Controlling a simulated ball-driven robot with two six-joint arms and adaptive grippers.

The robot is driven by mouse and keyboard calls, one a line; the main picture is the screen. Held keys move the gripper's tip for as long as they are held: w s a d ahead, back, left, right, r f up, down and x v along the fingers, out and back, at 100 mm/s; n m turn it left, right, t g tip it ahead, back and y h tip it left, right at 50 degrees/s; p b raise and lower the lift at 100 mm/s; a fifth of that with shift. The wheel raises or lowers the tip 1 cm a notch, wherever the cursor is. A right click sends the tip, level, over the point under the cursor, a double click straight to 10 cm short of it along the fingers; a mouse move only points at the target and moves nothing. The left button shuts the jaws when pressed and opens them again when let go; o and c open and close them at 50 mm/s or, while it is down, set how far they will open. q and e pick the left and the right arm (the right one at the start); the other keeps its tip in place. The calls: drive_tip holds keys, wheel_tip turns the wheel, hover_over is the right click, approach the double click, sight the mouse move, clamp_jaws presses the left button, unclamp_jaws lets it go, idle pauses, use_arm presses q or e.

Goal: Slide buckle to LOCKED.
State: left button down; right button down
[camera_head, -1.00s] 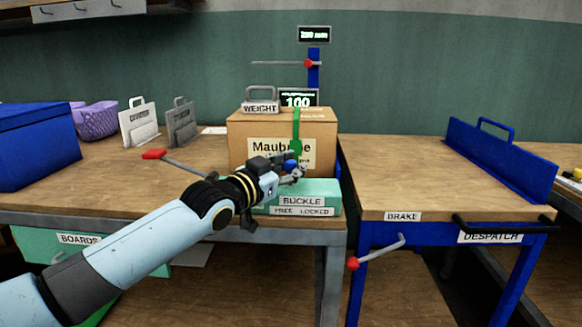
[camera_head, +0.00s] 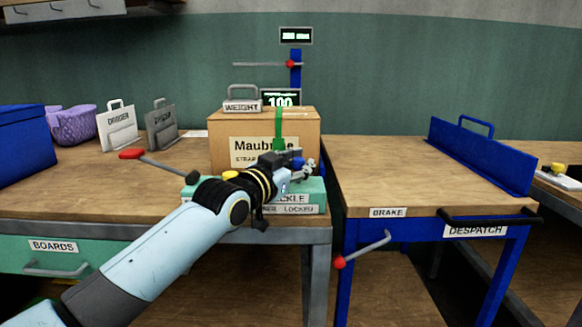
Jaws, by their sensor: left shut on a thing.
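The buckle base (camera_head: 314,190) is a green block at the bench's front edge, before the cardboard box (camera_head: 222,148). Its label (camera_head: 297,209) reads LOCKED at right; the FREE part is mostly hidden by my arm. A blue knob (camera_head: 297,163) shows above the base's right part, over the LOCKED side. My left gripper (camera_head: 309,168) is shut at this knob, apparently holding it; the exact contact is small and partly hidden. A green strap (camera_head: 278,130) runs down the box front, its lower end hidden behind my arm. My right gripper is not in view.
A weight (camera_head: 242,105) sits on the box. A red-ended lever (camera_head: 131,154) sticks out left of my arm. The despatch table (camera_head: 400,170) stands at right, with a brake lever (camera_head: 362,250) in front. Dividers (camera_head: 117,128) stand at back left.

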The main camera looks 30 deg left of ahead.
use_arm(q)
drive_tip(key=shift+s+f, duration=0.1)
drive_tip(key=shift+f, duration=0.15)
drive_tip(key=c, duration=1)
unclamp_jaws()
drive_tip(key=shift+d+r, duration=0.15)
drive_tip(key=shift+d, duration=0.05)
drive_tip(key=s, duration=1.2)
drive_tip(key=shift+a, duration=0.25)
